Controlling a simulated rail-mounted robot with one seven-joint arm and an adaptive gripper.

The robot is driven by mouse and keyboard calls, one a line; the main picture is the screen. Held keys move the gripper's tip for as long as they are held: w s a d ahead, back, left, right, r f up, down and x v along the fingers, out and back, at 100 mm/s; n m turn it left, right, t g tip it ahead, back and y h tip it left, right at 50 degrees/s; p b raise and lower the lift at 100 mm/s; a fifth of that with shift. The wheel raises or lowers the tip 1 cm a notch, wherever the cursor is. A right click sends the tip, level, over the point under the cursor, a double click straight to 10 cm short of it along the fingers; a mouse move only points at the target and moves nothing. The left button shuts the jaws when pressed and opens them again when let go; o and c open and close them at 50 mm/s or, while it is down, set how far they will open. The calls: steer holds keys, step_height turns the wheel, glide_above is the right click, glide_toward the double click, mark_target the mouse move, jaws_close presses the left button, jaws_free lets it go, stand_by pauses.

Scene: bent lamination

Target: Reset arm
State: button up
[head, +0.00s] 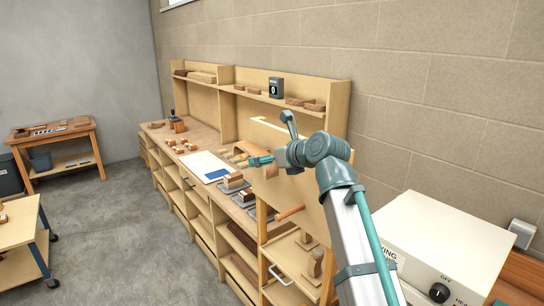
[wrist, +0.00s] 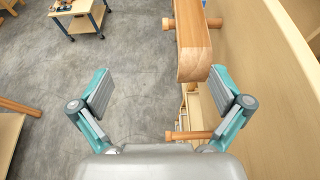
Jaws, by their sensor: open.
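My gripper (wrist: 160,98) is open in the wrist view, its two grey-padded fingers spread wide. Between and beyond them is the rounded end of a wooden bar (wrist: 193,45), and I see no contact with either finger. In the head view my gripper (head: 260,161) is held out to the left over the long workbench, at the end of my teal and grey arm. Nothing is visibly held. The exact gap between the fingertips and the bench items is hard to judge in the head view.
A long wooden workbench (head: 205,141) with shelves runs along the block wall. Wooden blocks (head: 234,182) and a blue-and-white sheet (head: 207,166) lie on it. A white heater box (head: 440,235) stands at right. A wheeled cart (head: 18,235) stands at left. The concrete floor (head: 110,230) between is clear.

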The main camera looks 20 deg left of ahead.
steer(key=shift+s+a+r, duration=0.1)
steer(key=shift+s+r, duration=0.1)
steer(key=shift+s, duration=0.6)
steer(key=shift+s+a+r, duration=0.1)
steer(key=shift+s+r, duration=0.05)
steer(key=shift+s, duration=0.65)
